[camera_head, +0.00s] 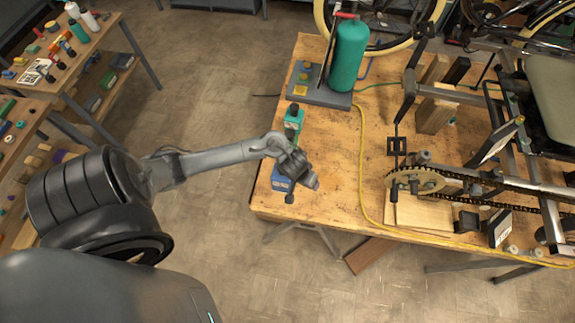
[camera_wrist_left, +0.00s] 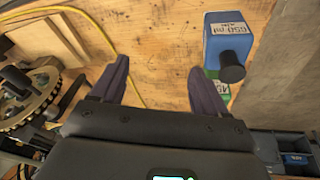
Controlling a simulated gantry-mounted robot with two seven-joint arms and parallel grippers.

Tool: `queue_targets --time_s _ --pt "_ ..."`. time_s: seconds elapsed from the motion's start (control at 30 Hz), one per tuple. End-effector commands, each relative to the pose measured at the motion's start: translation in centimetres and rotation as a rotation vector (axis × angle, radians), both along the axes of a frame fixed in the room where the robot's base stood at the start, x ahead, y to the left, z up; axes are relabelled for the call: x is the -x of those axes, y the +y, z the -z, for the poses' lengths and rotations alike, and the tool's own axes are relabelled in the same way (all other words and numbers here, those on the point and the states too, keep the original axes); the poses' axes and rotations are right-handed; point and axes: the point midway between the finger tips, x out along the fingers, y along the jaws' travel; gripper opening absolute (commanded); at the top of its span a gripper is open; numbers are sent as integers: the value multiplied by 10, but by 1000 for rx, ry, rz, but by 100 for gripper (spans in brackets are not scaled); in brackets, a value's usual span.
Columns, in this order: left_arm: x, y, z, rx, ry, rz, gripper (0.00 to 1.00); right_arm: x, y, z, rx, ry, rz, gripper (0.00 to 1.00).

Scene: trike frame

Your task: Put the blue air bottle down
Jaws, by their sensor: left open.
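The blue air bottle (camera_head: 280,183) is on the wooden workbench near its left edge, partly hidden by my left gripper (camera_head: 312,180) in the head view. In the left wrist view the blue bottle (camera_wrist_left: 227,38) shows a white label and a black cap, and rests on or just above the wood; contact is hard to tell. My left gripper (camera_wrist_left: 160,85) has its two fingers spread apart with nothing between them. The bottle lies to the right of the fingers, apart from them. My right gripper is not in view.
A green bottle (camera_head: 293,121) stands beside the blue one, farther back. A teal tank (camera_head: 348,58) stands on a grey plate at the back. A yellow cable (camera_head: 360,165) crosses the bench. The trike frame with its chain (camera_head: 470,182) fills the right side.

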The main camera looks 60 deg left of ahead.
Motion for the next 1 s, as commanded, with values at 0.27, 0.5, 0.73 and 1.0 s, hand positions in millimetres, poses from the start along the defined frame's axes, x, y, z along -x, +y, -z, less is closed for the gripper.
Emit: queue_targets --time_s 0.27,0.5,0.73,1.0 --pt "38 -88 -56 -141 -129 363 74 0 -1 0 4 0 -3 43" --pt "88 -100 -108 -193 -84 533 74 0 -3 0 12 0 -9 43" --pt "120 -99 -134 -178 -42 619 74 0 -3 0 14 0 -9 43" --pt "127 -99 -139 -173 -32 644 74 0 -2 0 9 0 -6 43"
